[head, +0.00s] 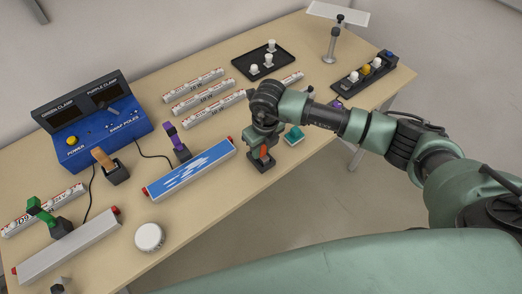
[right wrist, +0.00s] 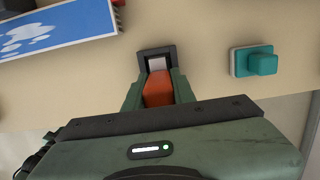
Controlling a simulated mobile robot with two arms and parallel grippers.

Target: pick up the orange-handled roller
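The orange-handled roller (head: 264,152) stands in a small dark holder (head: 262,166) near the front edge of the table. In the right wrist view its orange handle (right wrist: 158,90) points toward the camera, with a pale part beyond it at the dark holder (right wrist: 143,54). My right gripper (head: 263,146) is over the roller from above. Its fingers (right wrist: 160,84) lie along both sides of the handle with no clear gap, so it looks shut on it. The gripper hides part of the handle in the head view. My left gripper is out of view.
A teal block (head: 293,134) on a pale base stands close to the right of the roller. A blue-and-white panel (head: 189,169) with red ends lies to the left. Several printed tubes (head: 194,85) and a black tray (head: 241,66) lie behind. Bare table shows around the holder.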

